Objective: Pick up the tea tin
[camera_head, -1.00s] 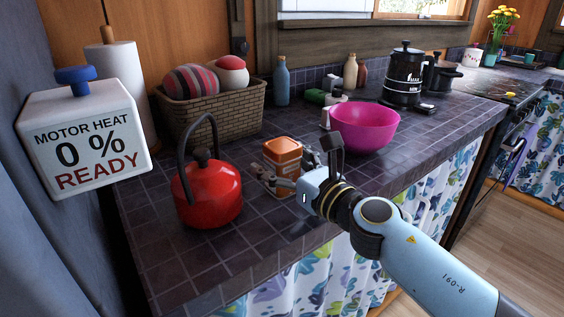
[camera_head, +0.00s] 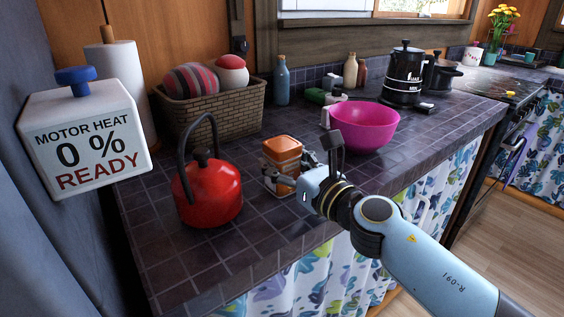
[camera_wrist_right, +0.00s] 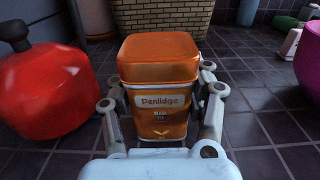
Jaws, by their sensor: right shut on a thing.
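The tea tin (camera_head: 284,153) is an orange box with an orange lid, upright on the dark tiled counter. In the right wrist view the tin (camera_wrist_right: 160,90) faces me, with a white label reading "Penlidge". My right gripper (camera_head: 286,180) reaches it from the right. In the right wrist view the gripper's fingers (camera_wrist_right: 161,108) lie along both sides of the tin and are shut on it. I cannot tell whether the tin's base touches the counter. My left gripper is not in view.
A red kettle (camera_head: 208,192) stands close on the tin's left. A magenta bowl (camera_head: 365,128) is to its right. A black pot (camera_head: 404,80) and bottles stand farther back. The counter's front left is bare.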

